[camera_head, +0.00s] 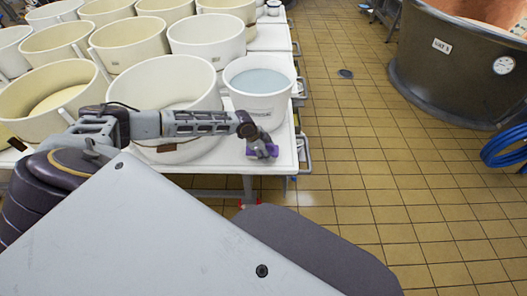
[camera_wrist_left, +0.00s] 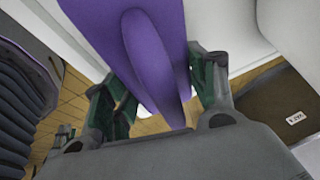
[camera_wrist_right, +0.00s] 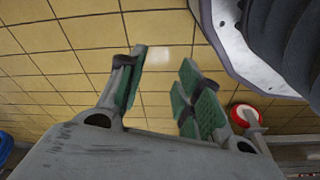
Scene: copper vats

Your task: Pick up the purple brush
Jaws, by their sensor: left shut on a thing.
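The purple brush (camera_head: 273,151) is at the front right corner of the white table, in front of a white tub with pale blue liquid (camera_head: 260,81). It fills the top middle of the left wrist view (camera_wrist_left: 152,45). My left gripper (camera_head: 262,149) is shut on the brush, with one finger on each side of it. I cannot tell whether the brush still touches the table. My right gripper (camera_wrist_right: 164,78) is open and empty above the tiled floor; it does not show in the head view.
Several cream tubs (camera_head: 165,82) crowd the white table (camera_head: 284,150) at the left. A large copper vat (camera_head: 455,70) stands at the upper right, with a coiled blue hose (camera_head: 505,150) below it. The tiled floor (camera_head: 370,150) between is mostly clear.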

